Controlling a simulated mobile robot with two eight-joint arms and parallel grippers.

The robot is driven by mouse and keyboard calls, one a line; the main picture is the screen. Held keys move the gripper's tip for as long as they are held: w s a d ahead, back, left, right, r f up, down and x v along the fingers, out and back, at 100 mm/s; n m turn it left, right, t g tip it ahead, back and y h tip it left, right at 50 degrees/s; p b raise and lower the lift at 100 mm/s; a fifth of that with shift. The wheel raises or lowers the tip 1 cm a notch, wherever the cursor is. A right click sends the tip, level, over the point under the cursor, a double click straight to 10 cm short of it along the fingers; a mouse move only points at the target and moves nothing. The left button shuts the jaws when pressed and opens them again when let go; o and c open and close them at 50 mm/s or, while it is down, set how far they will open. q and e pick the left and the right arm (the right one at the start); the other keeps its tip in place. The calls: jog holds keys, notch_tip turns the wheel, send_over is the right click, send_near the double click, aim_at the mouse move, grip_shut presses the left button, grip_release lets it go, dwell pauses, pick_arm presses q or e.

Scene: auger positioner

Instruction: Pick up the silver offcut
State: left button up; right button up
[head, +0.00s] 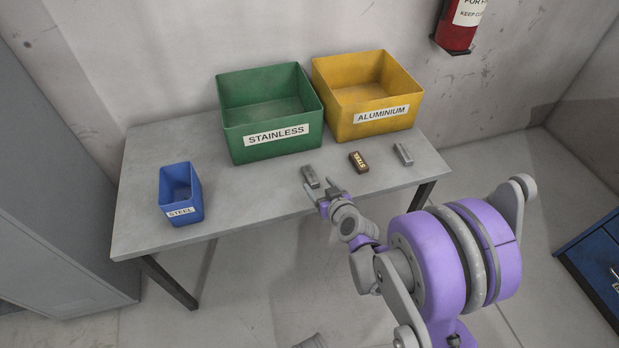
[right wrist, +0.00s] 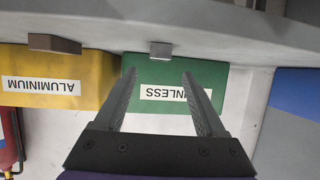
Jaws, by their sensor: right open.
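Three small offcuts lie in a row near the table's front edge. A grey silver offcut (head: 310,176) is at the left, a dark brown one with a pale label (head: 358,161) is in the middle, and a lighter silver-grey one (head: 403,154) is at the right. My right gripper (head: 319,187) is open and empty, just in front of the left grey offcut. In the right wrist view, that grey offcut (right wrist: 160,50) sits beyond and between the open fingertips (right wrist: 159,75), apart from them. The brown offcut (right wrist: 54,43) is left of it. My left gripper is not in view.
On the grey table (head: 140,215) stand a green STAINLESS bin (head: 275,148), a yellow ALUMINIUM bin (head: 378,125) and a small blue STEEL bin (head: 183,218). They look empty. The table between the blue bin and the offcuts is clear. A fire extinguisher (head: 458,30) hangs on the wall.

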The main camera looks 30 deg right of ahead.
aim_at(311, 176)
jog(key=b+x, duration=0.2)
jog(key=x, duration=0.4)
jog(key=shift+w+d+f, duration=0.15)
jog(key=shift+w+f, duration=0.05)
jog(key=shift+f, duration=0.05)
jog(key=shift+r, duration=0.1)
grip_shut()
